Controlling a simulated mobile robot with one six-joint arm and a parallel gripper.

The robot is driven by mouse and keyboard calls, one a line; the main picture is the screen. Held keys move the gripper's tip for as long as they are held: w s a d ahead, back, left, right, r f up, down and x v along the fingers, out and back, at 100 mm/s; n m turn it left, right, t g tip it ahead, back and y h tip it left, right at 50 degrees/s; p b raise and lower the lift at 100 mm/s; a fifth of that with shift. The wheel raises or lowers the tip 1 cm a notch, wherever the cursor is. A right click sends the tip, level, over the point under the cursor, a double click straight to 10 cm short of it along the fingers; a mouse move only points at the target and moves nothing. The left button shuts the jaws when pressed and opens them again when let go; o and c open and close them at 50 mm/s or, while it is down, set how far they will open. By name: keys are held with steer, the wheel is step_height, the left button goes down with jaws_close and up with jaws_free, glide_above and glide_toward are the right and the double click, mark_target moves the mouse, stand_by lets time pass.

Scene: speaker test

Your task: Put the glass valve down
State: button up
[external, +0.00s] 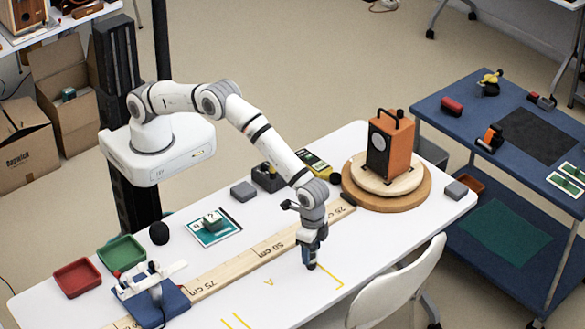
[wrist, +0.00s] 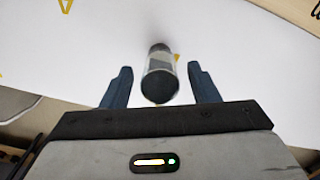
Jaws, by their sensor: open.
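The glass valve (wrist: 160,76) is a small clear-grey cylinder with dark ends. In the wrist view it sits between the two blue fingers of my gripper (wrist: 159,88), with a gap on each side. In the external view my gripper (external: 310,258) points down low over the white table (external: 365,240), near the yellow corner mark at the front edge. There the valve is mostly hidden by the fingers, and I cannot tell its exact contact with the table.
A long wooden ruler board (external: 240,265) runs behind my gripper. An orange speaker (external: 390,143) stands on a round wooden turntable (external: 400,199) to the right. A white chair (external: 400,285) stands close to the front edge. The table around the yellow marks is clear.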

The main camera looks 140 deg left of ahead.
step_height(320, 180, up, 12)
steer(key=shift+f+b, duration=0.15)
steer(key=shift+b, duration=0.2)
steer(key=s+d+r+m+t, duration=0.1)
steer(key=s+d+r, duration=0.3)
steer(key=s+r, duration=0.55)
steer(key=s+d+r+m+t, duration=0.1)
steer(key=s+d+r, duration=0.2)
steer(key=s+r, duration=0.7)
steer(key=s+d+f+m, duration=0.1)
steer(key=s+f, duration=0.2)
steer(key=s, duration=1)
steer(key=s+d+f+m, duration=0.1)
steer(key=s+f, duration=0.3)
steer(key=s, duration=0.9)
steer(key=shift+s+d+f+t, duration=0.15)
steer(key=shift+d+f+t, duration=0.1)
steer(key=shift+d+t, duration=0.25)
